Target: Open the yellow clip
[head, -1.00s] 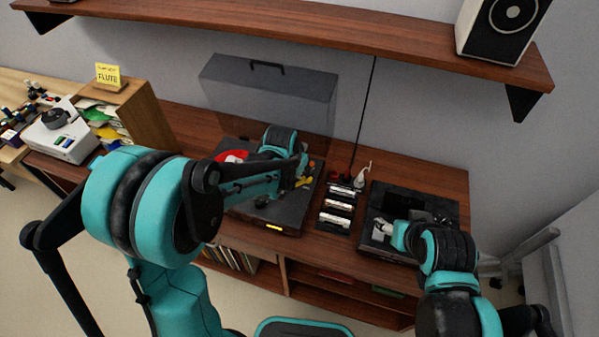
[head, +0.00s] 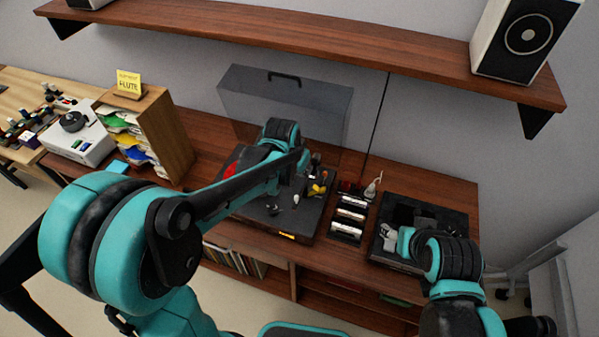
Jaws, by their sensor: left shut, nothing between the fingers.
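A small yellow piece (head: 317,190), which I take for the yellow clip, is at the right side of the dark turntable-like unit (head: 318,226). It is too small to tell whether it is open or shut. My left gripper (head: 303,172) is over the unit, just up and left of the yellow piece; its fingertips are small and partly hidden by my arm. It is shut and empty, and I cannot tell whether it touches the piece. My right gripper (head: 389,233) is low over the black open case (head: 456,222) at the right; its fingers are unclear.
A raised smoky lid (head: 300,97) stands behind the unit. A dark rack (head: 347,226) with several pale items sits between unit and case. A white object with a cable (head: 373,186) is behind it. A shelf (head: 330,42) with a speaker (head: 525,38) overhangs the back.

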